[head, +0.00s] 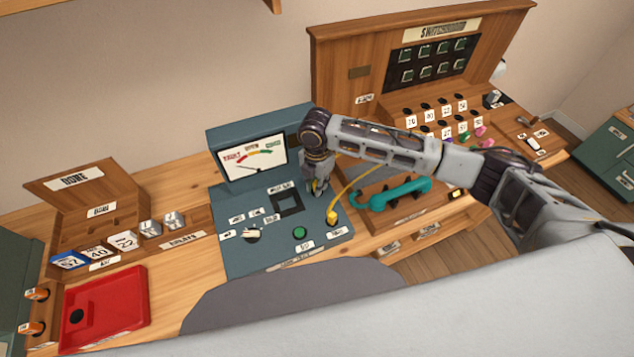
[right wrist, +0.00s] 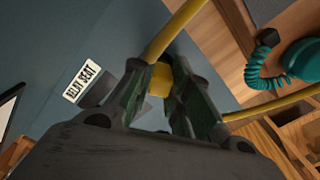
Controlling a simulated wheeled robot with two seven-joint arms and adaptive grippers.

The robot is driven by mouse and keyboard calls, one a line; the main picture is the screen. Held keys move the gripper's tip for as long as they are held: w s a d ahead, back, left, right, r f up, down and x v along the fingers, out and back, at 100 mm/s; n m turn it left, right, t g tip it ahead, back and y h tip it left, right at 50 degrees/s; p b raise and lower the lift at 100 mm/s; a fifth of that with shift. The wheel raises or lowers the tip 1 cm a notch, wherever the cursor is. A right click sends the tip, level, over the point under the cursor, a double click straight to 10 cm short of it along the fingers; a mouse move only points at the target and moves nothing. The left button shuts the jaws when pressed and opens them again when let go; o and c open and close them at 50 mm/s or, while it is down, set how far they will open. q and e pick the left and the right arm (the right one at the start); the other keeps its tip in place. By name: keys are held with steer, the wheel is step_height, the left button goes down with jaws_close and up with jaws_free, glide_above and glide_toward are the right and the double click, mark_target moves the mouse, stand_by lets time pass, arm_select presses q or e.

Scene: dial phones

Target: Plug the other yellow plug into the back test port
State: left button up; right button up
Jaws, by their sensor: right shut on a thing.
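The blue-grey test set (head: 232,256) stands on the bench with its meter upright at the back. My right gripper (head: 319,190) is over the right rear of its panel, beside the square relay seat (head: 287,204). It is shut on a yellow plug (right wrist: 160,80), with a yellow cord (right wrist: 178,28) in the right wrist view. Another yellow plug (head: 332,217) stands upright in the front port at the panel's right edge. The back test port is hidden by my gripper, so I cannot tell whether the held plug is in it. My left gripper is not in view.
A teal handset (head: 400,194) lies right of the test set, before the wooden switchboard (head: 345,75). A yellow cord (head: 362,178) arches close to my right gripper. A red tray (head: 105,308) and a wooden box with relays (head: 95,215) are at left.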

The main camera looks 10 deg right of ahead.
steer(key=shift+f, duration=0.55)
stand_by(0.4)
steer(key=o, duration=0.9)
steer(key=shift+o, duration=0.2)
steer(key=shift+o, duration=1.2)
steer(key=shift+r, duration=0.1)
